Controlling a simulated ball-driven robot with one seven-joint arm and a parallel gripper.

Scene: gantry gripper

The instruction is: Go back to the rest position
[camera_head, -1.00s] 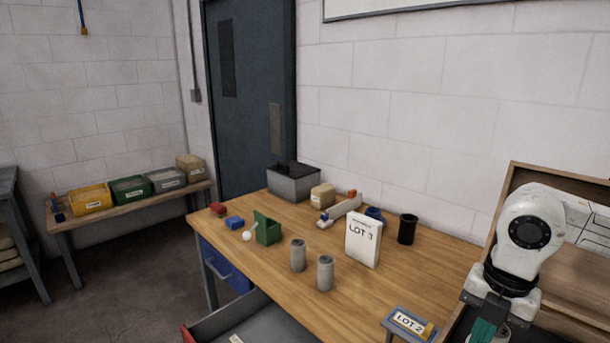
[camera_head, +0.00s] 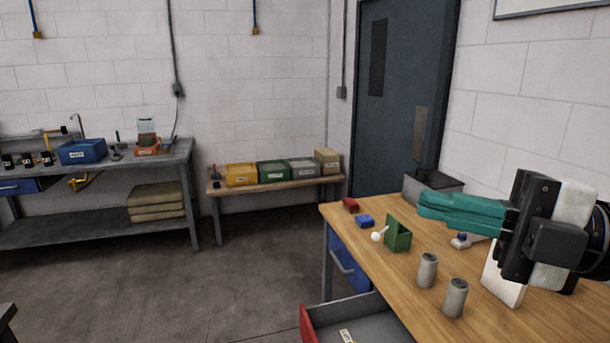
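My gripper (camera_head: 424,207) is at the right of the head view, above the wooden workbench (camera_head: 400,290). Its teal fingers point left and lie together, with nothing seen between them. In the picture the fingers cover part of the grey box (camera_head: 440,181) at the back of the bench. The white LOT card (camera_head: 502,283) is mostly hidden behind the gripper body. The arm behind the gripper is cut off by the right edge.
A drawer (camera_head: 350,312) is open at the front. Floor (camera_head: 200,285) to the left is clear.

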